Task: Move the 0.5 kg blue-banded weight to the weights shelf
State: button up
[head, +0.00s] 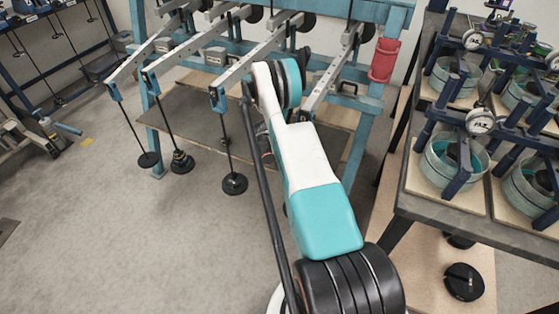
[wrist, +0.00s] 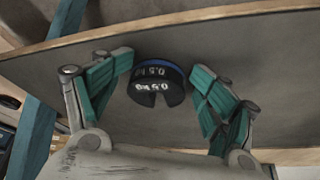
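The blue-banded weight (wrist: 157,86) shows in the wrist view as a black slotted disc marked 0.5 kg, with a blue edge along its upper right. It appears to rest on a dark grey board with a wooden edge. My gripper (wrist: 164,80) is open, with one teal-padded finger on each side of the weight and a visible gap to both. In the head view my arm hides the gripper and the weight. I cannot tell for certain which surface is the weights shelf.
A teal lever frame (head: 375,60) carries several grey levers with hanging rods and black weights (head: 235,184). A grey board (head: 190,112) lies low inside it. A bench with gauge rigs (head: 465,160) stands right, above a low wooden board with black discs (head: 464,282). The left floor is open.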

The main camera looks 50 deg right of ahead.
jog(key=shift+r, duration=0.1)
jog(key=shift+r, duration=0.2)
jog(key=p+v, duration=0.4)
jog(key=v, duration=0.8)
jog(key=shift+r, duration=0.35)
